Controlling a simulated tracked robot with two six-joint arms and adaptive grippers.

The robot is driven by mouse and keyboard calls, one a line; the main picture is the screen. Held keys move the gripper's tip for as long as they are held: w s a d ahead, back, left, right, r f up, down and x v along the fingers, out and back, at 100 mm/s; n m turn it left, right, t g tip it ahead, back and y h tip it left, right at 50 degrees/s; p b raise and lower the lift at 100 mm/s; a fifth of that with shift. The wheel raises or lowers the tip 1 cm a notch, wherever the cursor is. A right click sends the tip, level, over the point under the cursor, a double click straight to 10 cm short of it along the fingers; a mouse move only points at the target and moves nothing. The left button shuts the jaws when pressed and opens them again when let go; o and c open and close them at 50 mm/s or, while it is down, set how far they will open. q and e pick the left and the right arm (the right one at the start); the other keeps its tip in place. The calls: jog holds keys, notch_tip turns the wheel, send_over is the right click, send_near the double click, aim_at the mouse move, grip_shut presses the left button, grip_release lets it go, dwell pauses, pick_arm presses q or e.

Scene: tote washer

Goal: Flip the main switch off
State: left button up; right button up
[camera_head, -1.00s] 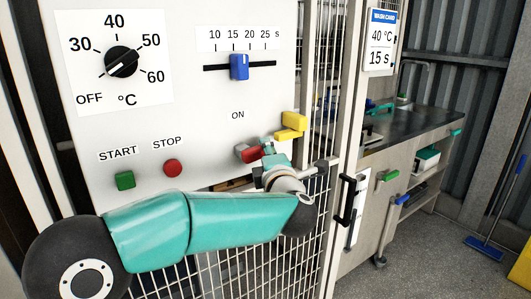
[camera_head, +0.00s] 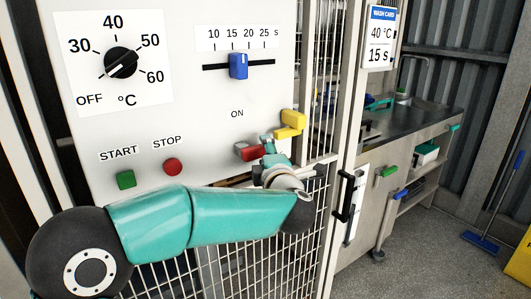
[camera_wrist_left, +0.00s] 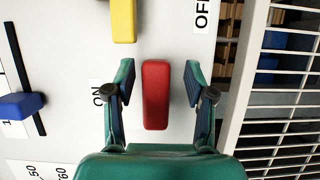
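The main switch has a red handle (camera_head: 248,152) on the white panel, below the ON label (camera_head: 237,114). In the left wrist view the red handle (camera_wrist_left: 156,95) lies between my left gripper's fingers (camera_wrist_left: 158,92), with a visible gap on each side. There the ON label (camera_wrist_left: 98,95) is left of the handle and the OFF label (camera_wrist_left: 201,14) is at the upper right. In the head view my left gripper (camera_head: 268,147) is at the handle's right end, partly covering it, and the OFF label is hidden. My right gripper is not in view.
A yellow block (camera_head: 291,123) sticks out of the panel just right of the red handle. A blue slider (camera_head: 238,66), a black dial (camera_head: 121,62), a green START button (camera_head: 126,180) and a red STOP button (camera_head: 173,167) are on the same panel. A wire-mesh guard (camera_head: 240,263) is below.

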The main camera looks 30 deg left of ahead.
pick_arm(q)
jog(key=shift+r, duration=0.1)
jog(key=v, duration=1.2)
